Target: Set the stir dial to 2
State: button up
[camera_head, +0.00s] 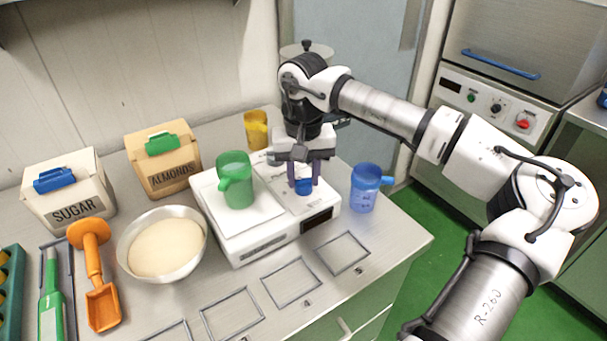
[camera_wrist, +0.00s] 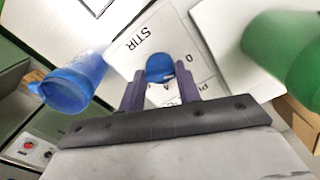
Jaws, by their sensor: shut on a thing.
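The stir dial is a blue knob (camera_head: 304,187) on the white control face (camera_head: 322,197) of the machine, to the right of the scale plate. In the wrist view the blue dial (camera_wrist: 158,68) sits beside the printed word STIR, with a 0 mark to its right; other marks are partly hidden. My gripper (camera_head: 304,178) points down over the dial, its two dark fingers shut on the dial's sides. The gripper also shows in the wrist view (camera_wrist: 160,92). The dial's pointer and exact setting cannot be read.
A green jug (camera_head: 235,182) stands on the scale plate, left of my gripper. A blue measuring cup (camera_head: 366,188) stands close on the right, and a yellow cup (camera_head: 256,130) behind. A bowl of pale powder (camera_head: 163,246) and an almonds box (camera_head: 162,160) stand further left.

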aim_at(303, 179)
jog(key=m+b, duration=0.2)
jog(key=m, duration=0.2)
jog(key=shift+b, duration=0.3)
jog(key=shift+m+b, duration=0.75)
jog(key=shift+m, duration=1.45)
jog(key=shift+r, duration=0.1)
jog(key=o, duration=1)
notch_tip(303, 179, up, 14)
jog(key=shift+f+b, duration=0.1)
jog(key=shift+b, duration=0.35)
